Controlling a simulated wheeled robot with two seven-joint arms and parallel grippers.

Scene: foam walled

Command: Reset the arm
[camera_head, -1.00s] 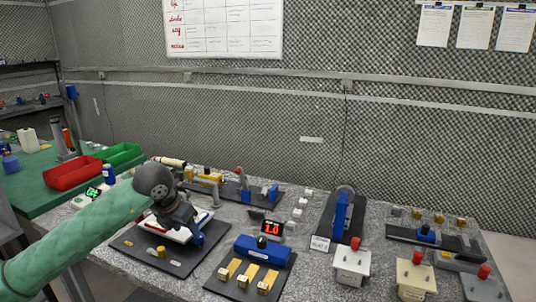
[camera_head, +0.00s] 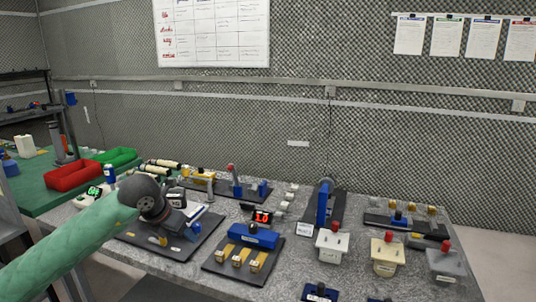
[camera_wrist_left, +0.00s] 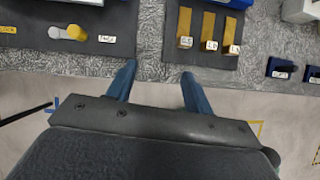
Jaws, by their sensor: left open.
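My left arm comes in from the left in the head view, with its dark wrist over the left part of the grey table (camera_head: 125,258). The left gripper (camera_wrist_left: 157,82) shows best in the wrist view: its two blue fingers are apart, with nothing between them. They show over the table's front edge, between a dark plate with a yellow knob (camera_wrist_left: 75,32) and a dark plate with brass bars (camera_wrist_left: 209,29). In the head view the wrist hides part of the knob plate, and the fingers are hard to make out. My right gripper is not in view.
White (camera_head: 331,246), cream (camera_head: 387,256) and grey (camera_head: 444,263) boxes with red knobs stand front right. A blue block (camera_head: 254,236) sits behind the brass bars. Red (camera_head: 72,177) and green (camera_head: 115,157) trays lie on the green table. A foam wall closes the back.

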